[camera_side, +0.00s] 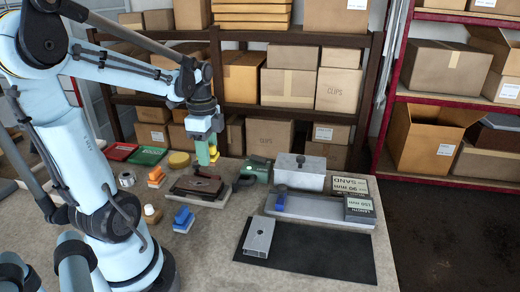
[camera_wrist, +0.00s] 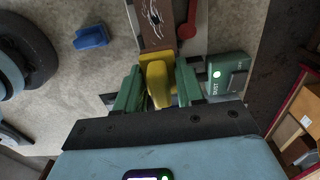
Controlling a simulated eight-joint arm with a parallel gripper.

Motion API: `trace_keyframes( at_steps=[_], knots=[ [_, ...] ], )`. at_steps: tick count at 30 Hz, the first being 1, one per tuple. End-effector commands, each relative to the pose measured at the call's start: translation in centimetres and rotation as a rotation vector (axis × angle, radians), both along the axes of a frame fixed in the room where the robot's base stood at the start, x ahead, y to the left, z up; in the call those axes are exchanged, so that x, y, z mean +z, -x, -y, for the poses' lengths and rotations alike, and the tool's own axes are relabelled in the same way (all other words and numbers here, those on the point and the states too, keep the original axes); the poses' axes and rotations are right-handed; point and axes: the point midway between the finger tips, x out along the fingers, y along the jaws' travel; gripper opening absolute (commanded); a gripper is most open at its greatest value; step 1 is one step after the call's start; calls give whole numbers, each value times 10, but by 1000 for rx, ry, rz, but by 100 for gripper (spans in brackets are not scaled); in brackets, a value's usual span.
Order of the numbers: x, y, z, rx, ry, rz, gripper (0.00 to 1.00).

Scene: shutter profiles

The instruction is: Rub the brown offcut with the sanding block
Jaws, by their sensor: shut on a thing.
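My gripper (camera_side: 207,153) is shut on the yellow sanding block (camera_side: 214,153). In the wrist view the yellow sanding block (camera_wrist: 158,80) sits between the green fingers of my gripper (camera_wrist: 158,88). The brown offcut (camera_wrist: 154,28) carries white scribbled marks and lies just beyond the block. The block appears held above the offcut's far end in the side view. The block's underside is hidden, and the wrist view does not show whether it touches the offcut.
A green dust box (camera_wrist: 227,75) is close to my gripper on the right. A red clamp handle (camera_wrist: 188,20) lies along the offcut. A black mat (camera_side: 310,250) lies at the front right.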

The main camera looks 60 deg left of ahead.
Motion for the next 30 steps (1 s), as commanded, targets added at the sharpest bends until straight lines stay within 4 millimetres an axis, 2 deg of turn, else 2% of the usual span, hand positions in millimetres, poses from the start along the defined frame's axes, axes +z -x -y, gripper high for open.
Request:
trace_keyframes(
  at_steps=[23,25,26,30],
  knots=[
    [-65,-1,0,2,0,0,5],
    [-79,-1,0,2,0,0,5],
    [-77,0,-2,4,-1,1,0],
    [-78,11,-12,7,0,0,0]
  ],
)
